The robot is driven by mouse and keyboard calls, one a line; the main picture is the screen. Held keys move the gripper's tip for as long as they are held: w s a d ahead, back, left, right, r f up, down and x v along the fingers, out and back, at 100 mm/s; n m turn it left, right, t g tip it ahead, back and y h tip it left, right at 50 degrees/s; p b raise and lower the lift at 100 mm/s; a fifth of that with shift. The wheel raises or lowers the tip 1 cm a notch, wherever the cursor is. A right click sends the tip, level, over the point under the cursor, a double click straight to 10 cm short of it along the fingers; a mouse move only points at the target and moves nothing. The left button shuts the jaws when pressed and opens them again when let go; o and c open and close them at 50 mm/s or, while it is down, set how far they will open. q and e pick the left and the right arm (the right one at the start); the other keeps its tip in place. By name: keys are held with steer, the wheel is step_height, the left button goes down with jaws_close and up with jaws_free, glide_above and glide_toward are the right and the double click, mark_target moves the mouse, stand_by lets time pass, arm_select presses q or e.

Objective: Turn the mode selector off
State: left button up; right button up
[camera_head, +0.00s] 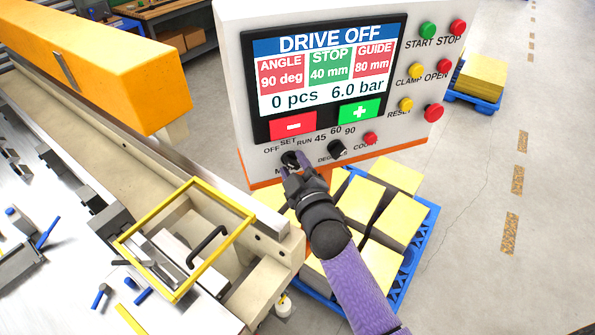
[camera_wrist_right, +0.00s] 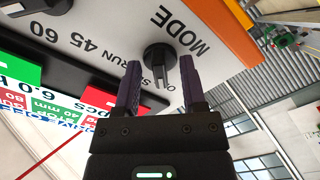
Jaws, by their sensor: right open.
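The mode selector (camera_head: 289,157) is a black rotary knob at the lower left of the white control panel, beneath the labels OFF, SET and RUN. It shows clearly in the right wrist view (camera_wrist_right: 158,60), beside the word MODE. My right gripper (camera_wrist_right: 161,78) is open, its two purple fingers pointing at the knob, one on each side. I cannot tell whether they touch it. In the head view my right gripper (camera_head: 294,163) partly covers the knob and its label. The knob's exact setting is hard to read. My left gripper is not in view.
The panel screen (camera_head: 330,65) reads DRIVE OFF. A second black knob (camera_head: 336,148) sits close to the right, then a red button (camera_head: 370,138). Below stands a blue pallet (camera_head: 425,225) with yellow stacks. A yellow frame (camera_head: 150,215) is on the machine at left.

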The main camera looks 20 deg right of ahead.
steer(key=s, duration=0.9)
steer(key=shift+s+d+b, duration=0.25)
steer(key=shift+s+b, duration=0.15)
steer(key=s+f+m+g+b, duration=0.1)
steer(key=s+f+g+b, duration=0.3)
steer(key=f, duration=0.9)
steer(key=s+f+m+g+b, duration=0.15)
steer(key=f+b, duration=0.55)
steer(key=f, duration=0.7)
steer(key=s+f+m+g+b, duration=0.1)
steer(key=s+f+g+b, duration=0.3)
steer(key=f, duration=0.9)
steer(key=s+d+f+m+g+b, duration=0.2)
steer(key=s+f+g+b, duration=0.2)
steer(key=s+f+b, duration=0.3)
steer(key=s+d+f+m+g+h+b, duration=0.1)
steer(key=s+f+g+b, duration=0.3)
steer(key=s+f, duration=1.3)
step_height(320, 180, down, 3)
steer(key=d+b, duration=0.1)
steer(key=b, duration=0.2)
steer(key=shift+s+d+m, duration=0.15)
steer(key=shift+d+m, duration=0.05)
steer(key=shift+m, duration=0.15)
